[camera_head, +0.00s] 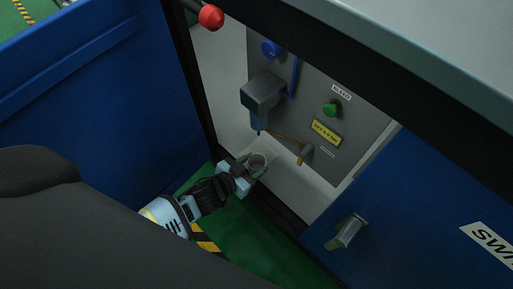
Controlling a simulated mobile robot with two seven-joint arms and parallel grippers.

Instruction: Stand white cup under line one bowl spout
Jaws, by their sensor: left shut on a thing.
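The white cup (258,160) is small in the view, with its round open rim facing up. My left gripper (249,168) is shut on it, with the fingers at its sides. My right gripper is not in view.
A brown lever (305,153) sticks out right of the bowl. The panel has a green button (330,109), a blue knob (271,48) and a yellow label (326,132). Blue doors flank the opening, the left one (100,85) swung open. A red ball knob (211,17) is above.

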